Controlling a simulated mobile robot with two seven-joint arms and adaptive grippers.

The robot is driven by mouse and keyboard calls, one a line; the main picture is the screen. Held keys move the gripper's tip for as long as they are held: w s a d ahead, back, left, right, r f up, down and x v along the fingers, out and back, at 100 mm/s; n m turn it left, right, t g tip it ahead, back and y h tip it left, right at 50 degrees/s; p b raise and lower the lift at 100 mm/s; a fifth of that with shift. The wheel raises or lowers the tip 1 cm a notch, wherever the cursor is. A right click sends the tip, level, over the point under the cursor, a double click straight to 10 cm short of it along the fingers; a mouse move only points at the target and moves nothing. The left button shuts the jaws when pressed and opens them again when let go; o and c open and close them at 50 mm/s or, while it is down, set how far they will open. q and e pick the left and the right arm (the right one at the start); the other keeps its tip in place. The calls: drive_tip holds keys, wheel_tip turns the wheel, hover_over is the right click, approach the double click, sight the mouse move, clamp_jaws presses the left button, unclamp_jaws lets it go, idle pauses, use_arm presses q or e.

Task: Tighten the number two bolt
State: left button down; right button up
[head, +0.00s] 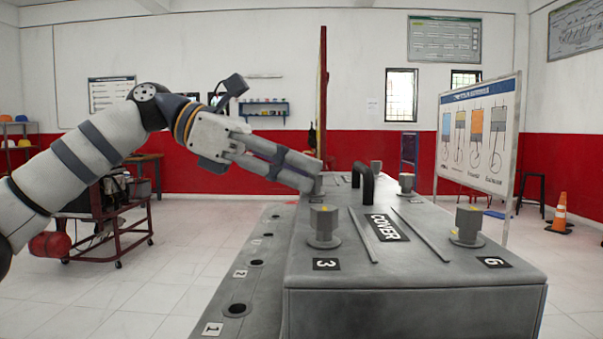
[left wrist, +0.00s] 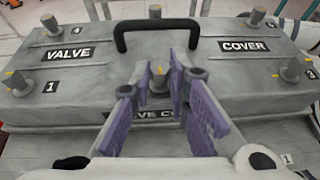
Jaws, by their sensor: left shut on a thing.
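A grey valve cover (head: 420,272) fills the lower middle of the head view, with a black handle (head: 365,178) on top. Grey bolts stand on it, among them the bolt by label 3 (head: 324,226) and the bolt by label 6 (head: 467,224). My left gripper (head: 312,184) reaches in from the left and is shut on the number two bolt (left wrist: 159,84), the middle one of the near row in the left wrist view. Its fingers stand on both sides of the bolt. Its number label is hidden. My right gripper is not in view.
A ledge (head: 250,255) with numbered holes runs along the cover's left side. A whiteboard (head: 480,135) with diagrams stands at the right. A red engine stand (head: 105,230) is behind my left arm. An orange cone (head: 560,215) stands at the far right.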

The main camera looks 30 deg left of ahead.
use_arm(q)
drive_tip(key=shift+w+f+m+g+h, duration=0.15)
drive_tip(key=shift+w+m+g, duration=0.05)
drive_tip(key=shift+m+g, duration=0.35)
drive_tip(key=shift+w+f+m+g+h, duration=0.1)
drive_tip(key=shift+w+m+g+h, duration=0.05)
drive_tip(key=shift+m+g, duration=0.4)
drive_tip(key=shift+w+r+m+g+b, duration=0.1)
drive_tip(key=shift+m+g+b, duration=0.3)
drive_tip(key=shift+m+g, duration=0.5)
drive_tip(key=shift+w+r+m+g, duration=0.15)
drive_tip(key=shift+m+g, duration=0.75)
drive_tip(key=shift+g, duration=0.5)
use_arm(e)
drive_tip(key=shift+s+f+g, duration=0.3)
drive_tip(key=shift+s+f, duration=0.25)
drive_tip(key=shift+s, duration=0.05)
use_arm(q)
drive_tip(key=shift+w+f+m+g, duration=0.1)
drive_tip(key=shift+f+m+g, duration=0.1)
drive_tip(key=shift+m+g, duration=0.35)
drive_tip(key=c, duration=1.5)
unclamp_jaws()
drive_tip(key=shift+c, duration=0.2)
drive_tip(key=shift+r, duration=0.1)
drive_tip(key=shift+a+n, duration=0.1)
drive_tip(key=shift+n, duration=0.15)
